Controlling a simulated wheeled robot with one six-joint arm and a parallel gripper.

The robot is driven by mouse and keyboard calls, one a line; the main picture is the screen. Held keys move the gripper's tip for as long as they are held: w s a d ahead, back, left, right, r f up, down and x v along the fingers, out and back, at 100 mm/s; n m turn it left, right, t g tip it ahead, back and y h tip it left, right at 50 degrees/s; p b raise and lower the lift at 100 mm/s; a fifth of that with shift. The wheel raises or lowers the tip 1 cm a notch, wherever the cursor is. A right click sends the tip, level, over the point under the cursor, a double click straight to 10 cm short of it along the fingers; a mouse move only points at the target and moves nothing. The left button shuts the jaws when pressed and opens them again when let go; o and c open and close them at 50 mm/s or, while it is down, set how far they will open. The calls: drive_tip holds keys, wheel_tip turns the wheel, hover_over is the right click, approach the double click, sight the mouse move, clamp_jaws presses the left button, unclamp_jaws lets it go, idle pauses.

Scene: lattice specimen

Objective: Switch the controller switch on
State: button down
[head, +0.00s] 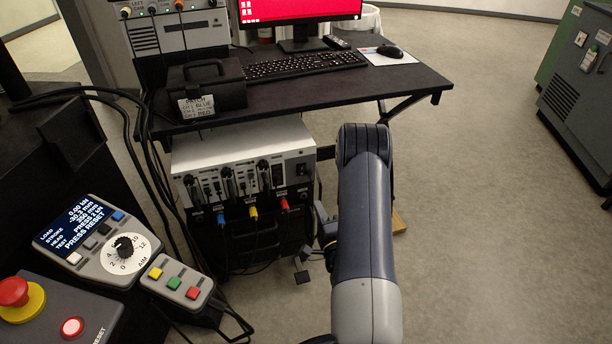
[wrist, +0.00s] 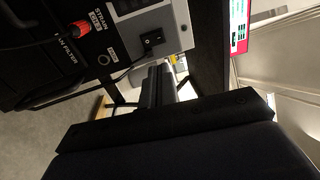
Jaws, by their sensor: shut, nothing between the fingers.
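The controller is a grey-and-black box on the shelf under the desk, with its front panel (head: 245,185) facing me in the head view. A black rocker switch (head: 302,170) sits at the right end of that panel. The switch (wrist: 151,39) also shows in the wrist view, on a light grey plate near the top. I cannot tell which way its rocker is tipped. My gripper (wrist: 154,78) is shut and empty in the wrist view, below the switch in the picture and apart from it. In the head view I cannot make out its fingertips by my arm.
Blue, yellow and red plugs (head: 252,212) with cables hang below the panel. The desk (head: 400,82) overhangs the controller. A pendant with coloured buttons (head: 178,283) and a red emergency stop (head: 15,292) are at lower left.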

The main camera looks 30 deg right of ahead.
sight(302, 168)
drive_tip(key=w, duration=0.4)
drive_tip(key=w+d+r, duration=0.1)
drive_tip(key=w, duration=0.3)
drive_tip(key=w+d+b, duration=0.1)
drive_tip(key=w, duration=0.4)
drive_tip(key=shift+r, duration=0.35)
drive_tip(key=shift+w, duration=0.1)
